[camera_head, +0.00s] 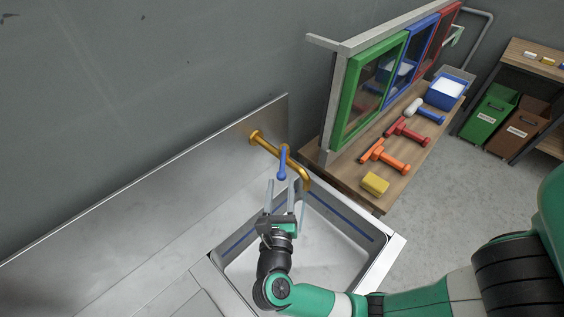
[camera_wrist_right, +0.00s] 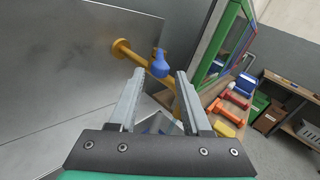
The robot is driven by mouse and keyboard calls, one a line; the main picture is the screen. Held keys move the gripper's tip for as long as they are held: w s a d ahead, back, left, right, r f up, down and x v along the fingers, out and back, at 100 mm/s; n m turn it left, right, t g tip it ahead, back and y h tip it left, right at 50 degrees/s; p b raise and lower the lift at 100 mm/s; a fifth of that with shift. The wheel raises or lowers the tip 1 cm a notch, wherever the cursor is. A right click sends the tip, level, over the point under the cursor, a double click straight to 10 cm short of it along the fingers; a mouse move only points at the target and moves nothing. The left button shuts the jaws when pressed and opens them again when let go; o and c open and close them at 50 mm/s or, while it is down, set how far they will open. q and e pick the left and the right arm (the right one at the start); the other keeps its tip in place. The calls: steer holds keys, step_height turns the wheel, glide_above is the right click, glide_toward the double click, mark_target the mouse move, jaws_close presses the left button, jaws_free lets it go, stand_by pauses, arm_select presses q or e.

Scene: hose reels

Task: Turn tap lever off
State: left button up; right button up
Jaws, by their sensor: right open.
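A brass tap (camera_head: 263,142) comes out of the metal splashback above the sink. Its blue lever (camera_head: 283,163) sits on top of the pipe. My right gripper (camera_head: 284,184) is open and empty, with its fingertips just below the lever over the sink. In the right wrist view the blue lever (camera_wrist_right: 159,65) and the brass tap (camera_wrist_right: 130,49) show beyond the two open fingertips (camera_wrist_right: 158,76). The lever is ahead of the gap, and I see no grip on it. My left gripper is not in view.
The sink basin (camera_head: 378,247) lies below my right arm. To the right, a wooden bench (camera_head: 350,185) holds a frame with a green panel (camera_head: 347,120), several coloured tools, a yellow sponge-like block (camera_head: 375,184) and a blue bin (camera_head: 446,92). Green and brown bins stand farther back.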

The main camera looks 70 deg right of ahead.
glide_toward(284, 145)
steer(key=x, duration=0.4)
jaws_close()
steer(key=shift+r, duration=0.1)
stand_by(1.3)
